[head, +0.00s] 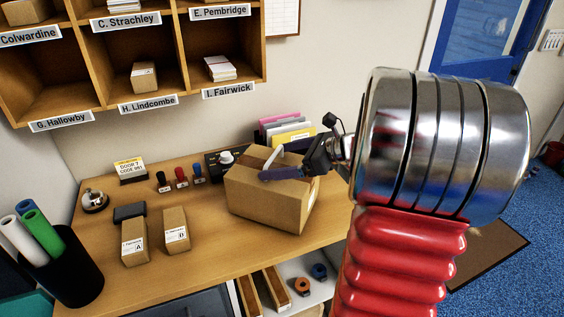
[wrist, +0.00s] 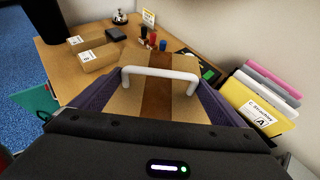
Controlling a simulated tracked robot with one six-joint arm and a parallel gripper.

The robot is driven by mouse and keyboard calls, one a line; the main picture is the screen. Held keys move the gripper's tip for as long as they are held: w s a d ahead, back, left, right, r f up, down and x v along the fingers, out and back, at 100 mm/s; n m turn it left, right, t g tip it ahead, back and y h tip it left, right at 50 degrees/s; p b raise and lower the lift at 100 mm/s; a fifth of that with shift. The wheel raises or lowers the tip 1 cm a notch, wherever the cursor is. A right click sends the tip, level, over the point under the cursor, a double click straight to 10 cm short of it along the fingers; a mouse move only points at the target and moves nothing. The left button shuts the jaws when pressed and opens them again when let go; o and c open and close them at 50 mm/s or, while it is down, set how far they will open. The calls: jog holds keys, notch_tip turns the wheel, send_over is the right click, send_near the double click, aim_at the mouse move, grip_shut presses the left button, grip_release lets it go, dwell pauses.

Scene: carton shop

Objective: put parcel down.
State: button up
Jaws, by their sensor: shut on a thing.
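The parcel is a large brown carton (head: 268,203) with a darker brown tape strip and a white handle (wrist: 160,74) on top. In the head view it is over the right part of the wooden desk (head: 210,262). My gripper (head: 268,165) comes in from the right and is shut on the parcel at its handle, with a purple finger at each end of the handle in the wrist view. The parcel looks nearly level. Its underside is hidden, so I cannot tell whether it touches the desk.
Two small cartons (head: 134,243) (head: 176,231), a dark pad (head: 129,212), stamps (head: 181,178) and a bell (head: 95,201) stand left of the parcel. Coloured folders (head: 288,130) and a black device (head: 222,162) are behind it. Pigeonholes (head: 135,55) hang above. The front middle desk is clear.

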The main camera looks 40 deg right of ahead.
jog(key=shift+f, duration=0.4)
jog(key=o, duration=1.7)
jog(key=shift+o, duration=0.2)
jog(key=shift+s, duration=0.1)
jog(key=v, duration=1.2)
